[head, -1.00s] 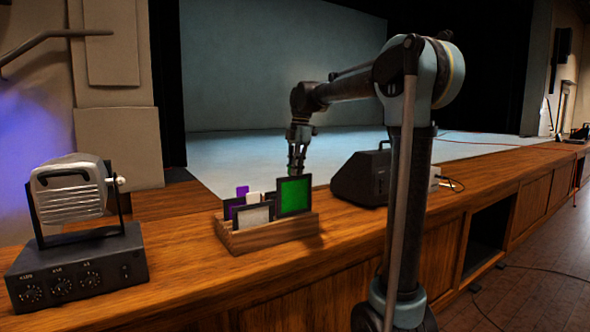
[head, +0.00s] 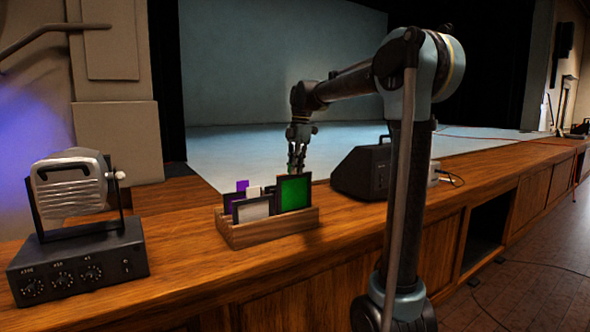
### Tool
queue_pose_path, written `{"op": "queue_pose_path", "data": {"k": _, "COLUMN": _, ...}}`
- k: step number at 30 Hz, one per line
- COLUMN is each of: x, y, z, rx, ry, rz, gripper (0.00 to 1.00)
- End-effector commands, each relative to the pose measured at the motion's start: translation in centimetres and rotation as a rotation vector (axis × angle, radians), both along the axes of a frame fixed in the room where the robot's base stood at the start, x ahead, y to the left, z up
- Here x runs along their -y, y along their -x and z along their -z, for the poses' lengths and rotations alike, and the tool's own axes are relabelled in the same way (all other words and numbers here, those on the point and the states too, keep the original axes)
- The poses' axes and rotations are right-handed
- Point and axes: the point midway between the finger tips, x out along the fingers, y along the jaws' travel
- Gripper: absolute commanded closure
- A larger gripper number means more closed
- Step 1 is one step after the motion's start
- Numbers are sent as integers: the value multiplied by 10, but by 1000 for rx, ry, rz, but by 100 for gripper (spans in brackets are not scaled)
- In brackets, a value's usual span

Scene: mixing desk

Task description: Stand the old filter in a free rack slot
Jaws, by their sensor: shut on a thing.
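The green filter (head: 294,193), a square in a dark frame, stands upright at the right end of the wooden filter rack (head: 272,232). Its lower edge meets the rack's front wall; how deep it sits in a slot I cannot tell. My gripper (head: 297,166) is directly above and partly behind it, pointing down, shut at its top edge. The fingertips are small and partly hidden. A pale grey filter (head: 251,211) and a purple filter (head: 236,199) stand in the left part of the rack.
A lamp (head: 70,187) on a black control box (head: 78,262) stands at the left. A black wedge-shaped speaker (head: 362,174) stands right of the rack. The wooden ledge (head: 190,235) is clear between box and rack.

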Motion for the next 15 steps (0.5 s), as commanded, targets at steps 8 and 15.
{"op": "queue_pose_path", "data": {"k": 8, "x": 0, "y": 0, "z": 0, "rx": 0, "ry": 0, "rz": 0, "gripper": 100}}
{"op": "queue_pose_path", "data": {"k": 15, "x": 0, "y": 0, "z": 5, "rx": 0, "ry": 0, "rz": 0, "gripper": 100}}
